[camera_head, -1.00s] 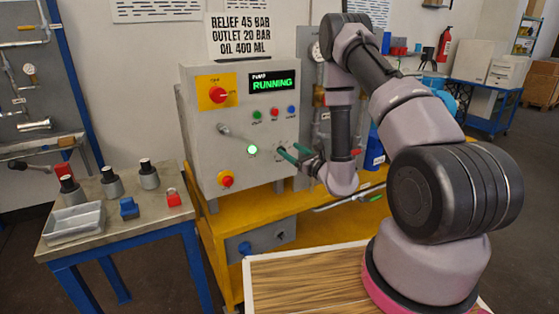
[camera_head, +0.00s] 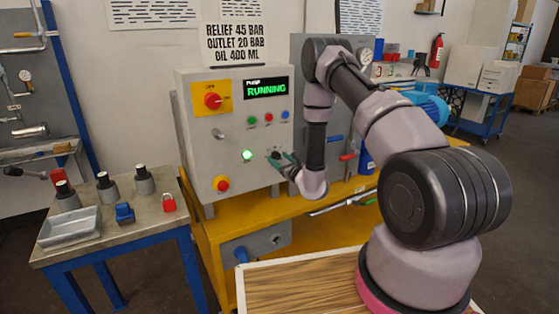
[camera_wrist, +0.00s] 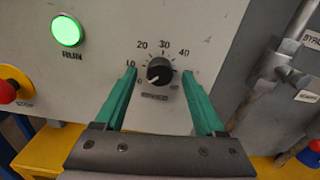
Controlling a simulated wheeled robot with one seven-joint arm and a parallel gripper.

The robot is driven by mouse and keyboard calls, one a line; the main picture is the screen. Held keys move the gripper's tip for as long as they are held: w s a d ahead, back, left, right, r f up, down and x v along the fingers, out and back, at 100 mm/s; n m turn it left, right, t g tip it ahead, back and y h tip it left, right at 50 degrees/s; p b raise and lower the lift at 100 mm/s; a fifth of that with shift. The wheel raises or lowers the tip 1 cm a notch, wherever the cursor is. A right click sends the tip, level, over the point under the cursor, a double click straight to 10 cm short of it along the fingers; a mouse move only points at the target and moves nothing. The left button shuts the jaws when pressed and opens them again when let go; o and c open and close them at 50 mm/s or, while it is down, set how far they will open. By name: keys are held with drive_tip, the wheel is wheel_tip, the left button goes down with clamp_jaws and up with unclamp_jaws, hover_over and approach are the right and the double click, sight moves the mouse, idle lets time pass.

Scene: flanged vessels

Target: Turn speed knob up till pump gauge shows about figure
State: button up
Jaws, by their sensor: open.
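The speed knob (camera_wrist: 160,71) is black and round, on the grey control cabinet (camera_head: 190,115), with a printed scale from 0 past 40. Its pale pointer mark seems to face lower left, near 0. My gripper (camera_wrist: 160,74) is open, its two green fingers either side of the knob; I cannot tell if they touch it. In the head view my gripper (camera_head: 280,157) is at the panel's lower right and largely hides the knob. A round white gauge (camera_head: 365,55) shows on the grey panel behind my arm; its reading is too small to tell.
The green RUN lamp (camera_wrist: 67,30) is lit and the display (camera_head: 266,87) reads RUNNING. A red stop button (camera_head: 221,184) and a red rotary switch (camera_head: 213,101) are on the cabinet. A side table (camera_head: 100,240) at left holds parts and a tray.

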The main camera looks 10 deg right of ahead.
drive_tip(key=shift+w+a, duration=0.1)
drive_tip(key=shift+w, duration=0.05)
clamp_jaws()
drive_tip(key=m, duration=0.3)
drive_tip(key=shift+m, duration=1.3)
unclamp_jaws()
